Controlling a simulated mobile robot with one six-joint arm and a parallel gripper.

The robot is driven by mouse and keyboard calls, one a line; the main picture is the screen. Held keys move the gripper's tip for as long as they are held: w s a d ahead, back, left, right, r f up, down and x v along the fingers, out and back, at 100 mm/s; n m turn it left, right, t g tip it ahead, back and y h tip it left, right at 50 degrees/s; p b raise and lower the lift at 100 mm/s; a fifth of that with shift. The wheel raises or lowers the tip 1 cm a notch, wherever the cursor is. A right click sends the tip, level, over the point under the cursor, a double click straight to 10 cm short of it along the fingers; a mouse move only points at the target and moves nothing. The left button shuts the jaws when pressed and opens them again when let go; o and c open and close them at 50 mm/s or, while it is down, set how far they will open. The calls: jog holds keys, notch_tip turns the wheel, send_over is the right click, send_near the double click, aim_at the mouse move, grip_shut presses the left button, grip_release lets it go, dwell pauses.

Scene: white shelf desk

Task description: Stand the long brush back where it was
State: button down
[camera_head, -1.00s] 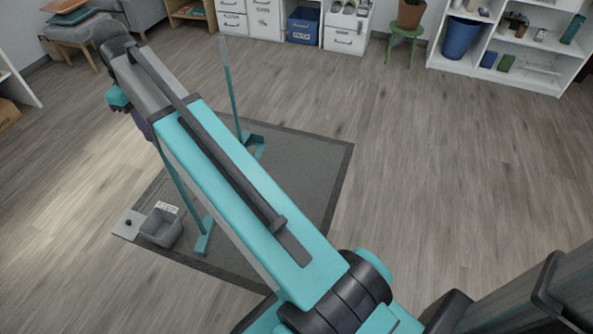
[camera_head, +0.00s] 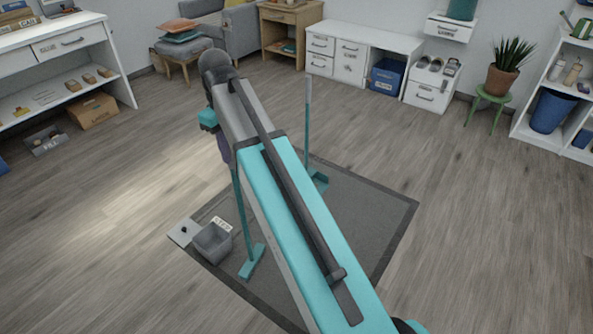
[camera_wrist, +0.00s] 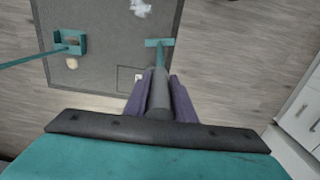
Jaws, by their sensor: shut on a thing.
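The long brush shows in the head view as a teal pole with a flat teal foot (camera_head: 252,262), over the dark grey mat (camera_head: 350,215). My gripper (camera_head: 224,148) is mostly hidden behind my arm there; a purple finger shows. In the wrist view the purple fingers (camera_wrist: 160,95) are shut on the brush's grey handle (camera_wrist: 159,88), and its teal head (camera_wrist: 160,43) shows beyond. The brush looks near upright; I cannot tell whether its foot touches the mat.
A teal long-handled dustpan (camera_head: 318,181) stands on the mat, also in the wrist view (camera_wrist: 70,42). A grey bin (camera_head: 212,243) with a label is left of the brush, beside a light plate (camera_head: 183,232). Open floor (camera_head: 480,240) lies to the right.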

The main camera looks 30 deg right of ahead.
jog(key=shift+s+p, duration=0.2)
jog(key=shift+p, duration=0.45)
jog(key=s+f+m+p, duration=0.2)
jog(key=s+m+p, duration=0.3)
jog(key=p, duration=1.1)
jog(key=shift+s+m, duration=0.3)
jog(key=shift+s, duration=0.25)
jog(key=shift+f, duration=0.15)
jog(key=shift+a, duration=0.15)
